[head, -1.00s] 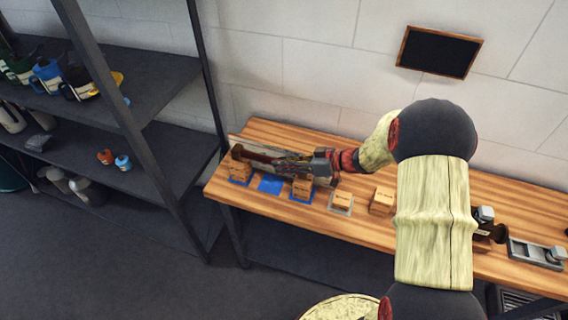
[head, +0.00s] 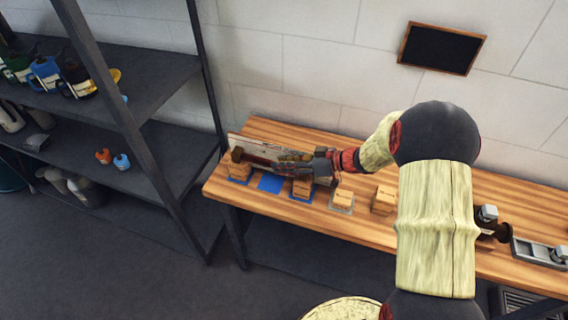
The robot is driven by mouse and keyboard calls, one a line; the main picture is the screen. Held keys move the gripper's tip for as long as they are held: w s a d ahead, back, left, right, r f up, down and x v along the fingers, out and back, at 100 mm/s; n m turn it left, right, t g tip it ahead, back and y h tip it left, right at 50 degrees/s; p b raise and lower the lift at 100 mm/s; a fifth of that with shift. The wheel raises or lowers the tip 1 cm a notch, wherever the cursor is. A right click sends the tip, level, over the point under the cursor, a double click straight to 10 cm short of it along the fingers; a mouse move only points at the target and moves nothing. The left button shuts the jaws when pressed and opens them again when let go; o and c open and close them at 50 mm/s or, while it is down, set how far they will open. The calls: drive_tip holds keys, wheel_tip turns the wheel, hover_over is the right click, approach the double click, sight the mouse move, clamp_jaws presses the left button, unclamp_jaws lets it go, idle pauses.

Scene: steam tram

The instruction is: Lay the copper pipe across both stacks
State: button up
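The copper pipe (head: 257,160), dark brown at this distance, lies left to right above two stacks of wooden blocks on the bench. Its left end is over the left stack (head: 239,172) and its right part runs toward the right stack (head: 302,188). Each stack stands on a blue square. My gripper (head: 298,158) reaches in from the right at the pipe's right part, over the right stack. The fingers blend with the pipe, so their grip is unclear. I cannot tell whether the pipe touches both stacks.
A bare blue square (head: 270,183) lies between the stacks. More wooden blocks (head: 343,198) and (head: 383,200) sit to the right on the wooden bench (head: 370,228). A dark metal shelf (head: 150,95) with cups stands at left. A pale board (head: 240,143) is behind the pipe.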

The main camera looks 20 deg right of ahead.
drive_tip(key=shift+o, duration=1)
drive_tip(key=shift+r, duration=0.1)
drive_tip(key=r+p, duration=0.1)
drive_tip(key=p, duration=0.1)
drive_tip(key=shift+r+p, duration=0.2)
drive_tip(key=shift+p, duration=0.15)
drive_tip(key=v, duration=1.1)
drive_tip(key=s+a+r+m+g+h, duration=0.3)
drive_tip(key=s+a+r+g+h, duration=0.15)
drive_tip(key=s+a+r, duration=0.65)
drive_tip(key=s+d+r+m+t+h, duration=0.1)
drive_tip(key=s+r+m+h, duration=0.2)
drive_tip(key=s, duration=0.3)
drive_tip(key=s+d+r+m+t+h, duration=0.1)
drive_tip(key=s+r+m+h, duration=0.2)
drive_tip(key=s, duration=0.4)
drive_tip(key=shift+s+d+h, duration=0.2)
drive_tip(key=shift+d+h, duration=0.1)
drive_tip(key=shift+h, duration=0.05)
